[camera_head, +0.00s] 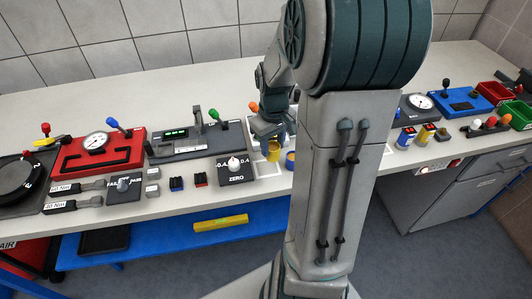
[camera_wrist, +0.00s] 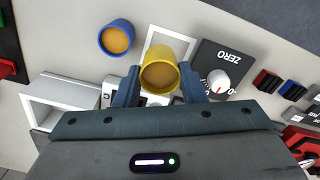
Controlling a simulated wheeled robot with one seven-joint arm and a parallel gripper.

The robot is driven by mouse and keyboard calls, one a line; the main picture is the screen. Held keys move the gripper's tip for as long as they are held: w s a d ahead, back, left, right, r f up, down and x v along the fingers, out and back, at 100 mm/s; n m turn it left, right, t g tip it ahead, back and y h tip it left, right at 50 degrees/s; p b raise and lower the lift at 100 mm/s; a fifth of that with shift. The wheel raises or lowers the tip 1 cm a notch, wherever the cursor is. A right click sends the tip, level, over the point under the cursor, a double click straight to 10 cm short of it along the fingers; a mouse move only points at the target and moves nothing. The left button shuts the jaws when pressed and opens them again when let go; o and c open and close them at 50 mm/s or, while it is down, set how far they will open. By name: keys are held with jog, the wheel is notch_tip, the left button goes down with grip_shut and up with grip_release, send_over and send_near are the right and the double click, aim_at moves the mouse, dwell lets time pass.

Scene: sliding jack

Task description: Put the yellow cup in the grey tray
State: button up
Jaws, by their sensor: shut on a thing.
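The yellow cup (camera_wrist: 158,76) is between the two fingers of my gripper (camera_wrist: 157,84) in the wrist view, and the fingers are shut on it. Its round mouth faces the camera and shows an orange-brown inside. In the head view the yellow cup (camera_head: 273,152) shows just below my gripper (camera_head: 270,137), left of my arm. A pale square with a white rim (camera_wrist: 184,36) lies partly behind the cup. A pale grey open box (camera_wrist: 62,84) stands to the left. I cannot tell which of these is the grey tray, or how high the cup is held.
A blue cup (camera_wrist: 116,38) stands just left of the yellow one. The black ZERO plate (camera_wrist: 219,68) with a white knob is close on the right. Grey (camera_head: 195,145) and red (camera_head: 98,150) devices fill the bench's left. My arm hides the bench middle in the head view.

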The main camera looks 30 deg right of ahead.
jog(key=shift+w+a+f, duration=0.55)
jog(key=shift+w+a, duration=0.05)
jog(key=shift+w, duration=0.05)
jog(key=shift+f, duration=2.05)
jog(key=shift+f, duration=0.2)
jog(key=o, duration=1.1)
jog(key=shift+r, duration=0.2)
